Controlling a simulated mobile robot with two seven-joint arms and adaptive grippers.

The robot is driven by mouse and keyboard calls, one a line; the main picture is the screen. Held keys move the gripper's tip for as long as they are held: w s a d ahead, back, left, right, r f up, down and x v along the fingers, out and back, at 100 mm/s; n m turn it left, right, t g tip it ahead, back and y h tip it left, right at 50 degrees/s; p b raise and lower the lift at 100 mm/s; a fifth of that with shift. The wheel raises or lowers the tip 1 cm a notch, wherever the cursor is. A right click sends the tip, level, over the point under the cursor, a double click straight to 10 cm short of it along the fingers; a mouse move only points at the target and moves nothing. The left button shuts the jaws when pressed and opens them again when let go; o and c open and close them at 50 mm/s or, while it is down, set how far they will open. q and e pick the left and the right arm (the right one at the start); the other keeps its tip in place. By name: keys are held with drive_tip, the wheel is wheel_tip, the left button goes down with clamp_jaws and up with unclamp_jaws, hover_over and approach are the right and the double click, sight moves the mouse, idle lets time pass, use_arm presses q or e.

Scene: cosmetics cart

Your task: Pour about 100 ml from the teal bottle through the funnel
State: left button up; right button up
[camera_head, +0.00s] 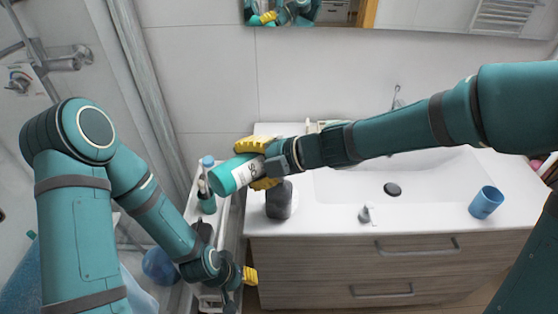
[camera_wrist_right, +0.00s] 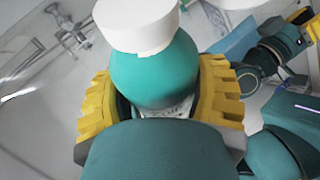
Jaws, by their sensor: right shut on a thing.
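The teal bottle (camera_head: 232,175) with a pale printed label is steeply tilted in the head view, above the gap between cart and counter. My right gripper (camera_head: 260,162) is shut on it, yellow fingers on either side. In the right wrist view the teal body (camera_wrist_right: 155,75) sits between the yellow fingers, with a white cap-like piece (camera_wrist_right: 133,25) at its top end. A dark grey bottle (camera_head: 279,200) stands on the counter just below my right gripper; its top is partly hidden. I cannot make out the funnel. My left gripper (camera_head: 249,276) is low beside the cart; its opening is unclear.
A narrow white cart (camera_head: 229,225) with several containers, one blue-capped (camera_head: 208,162), stands left of the white counter (camera_head: 330,222). A blue cup (camera_head: 486,202) is at the counter's right. A sink basin (camera_head: 425,185) lies under my right arm.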

drive_tip(key=shift+w+d+r+m+g+y+p, duration=0.1)
drive_tip(key=shift+r+m+g+y+p, duration=0.2)
drive_tip(key=shift+p, duration=0.35)
drive_tip(key=shift+w+d+r+m+g+y+p, duration=0.1)
drive_tip(key=shift+r+m+y+p, duration=0.25)
drive_tip(key=shift+p, duration=0.25)
idle(0.3)
drive_tip(key=shift+w+d+r+m+g+y+p, duration=0.25)
drive_tip(key=shift+r+m+y+p, duration=0.25)
drive_tip(key=shift+p, duration=0.25)
drive_tip(key=shift+w+d+r+m+g+y+p, duration=0.2)
drive_tip(key=shift+r+m+y+p, duration=0.3)
drive_tip(key=shift+p, duration=0.25)
idle(1.4)
drive_tip(key=shift+r, duration=0.2)
idle(0.5)
drive_tip(key=shift+f+y, duration=0.1)
drive_tip(key=shift+y, duration=0.15)
drive_tip(key=f+n+h+b, duration=0.1)
drive_tip(key=s+a+f+n+t+h+b, duration=0.1)
drive_tip(key=b, duration=0.1)
drive_tip(key=shift+f+b, duration=0.3)
drive_tip(key=shift+r+h, duration=0.1)
drive_tip(key=shift+h, duration=0.2)
